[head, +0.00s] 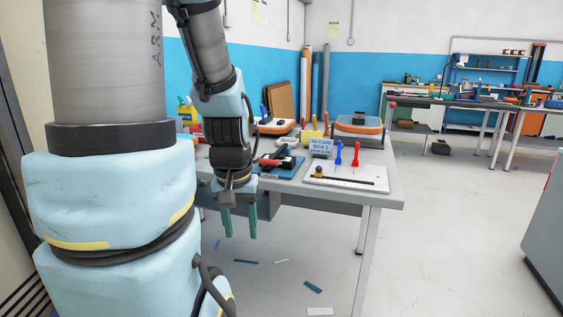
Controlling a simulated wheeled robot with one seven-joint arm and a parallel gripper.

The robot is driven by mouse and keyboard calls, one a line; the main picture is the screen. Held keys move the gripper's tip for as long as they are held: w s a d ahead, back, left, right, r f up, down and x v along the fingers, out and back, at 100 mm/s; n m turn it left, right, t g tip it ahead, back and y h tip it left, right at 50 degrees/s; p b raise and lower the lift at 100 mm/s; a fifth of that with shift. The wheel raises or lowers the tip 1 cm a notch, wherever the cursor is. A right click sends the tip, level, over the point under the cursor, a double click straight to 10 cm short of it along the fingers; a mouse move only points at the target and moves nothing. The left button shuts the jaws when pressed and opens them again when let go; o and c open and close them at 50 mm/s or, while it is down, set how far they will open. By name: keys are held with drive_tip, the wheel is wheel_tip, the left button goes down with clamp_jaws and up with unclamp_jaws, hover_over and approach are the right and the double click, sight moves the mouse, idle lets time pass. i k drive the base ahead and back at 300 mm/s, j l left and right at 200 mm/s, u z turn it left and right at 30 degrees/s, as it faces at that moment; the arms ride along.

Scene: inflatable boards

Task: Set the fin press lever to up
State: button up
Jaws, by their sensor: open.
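My gripper (239,222) hangs pointing down in front of the near edge of the workbench (385,187), its two green fingers apart with nothing between them. An orange and grey machine (360,126) stands at the back right of the bench; it may be the fin press. A short rod with a red knob (391,105) rises at its right side and may be the lever. It looks roughly upright, but it is too small to tell its setting. The gripper is well apart from it, nearer and to the left.
A labelled sign (321,147) stands behind. Scraps (313,287) litter the floor, which is open to the right.

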sight(271, 161)
drive_tip(key=i+j+u, duration=0.1)
drive_tip(key=u, duration=0.3)
drive_tip(key=i+j+u, duration=0.15)
drive_tip(key=j+u, duration=0.2)
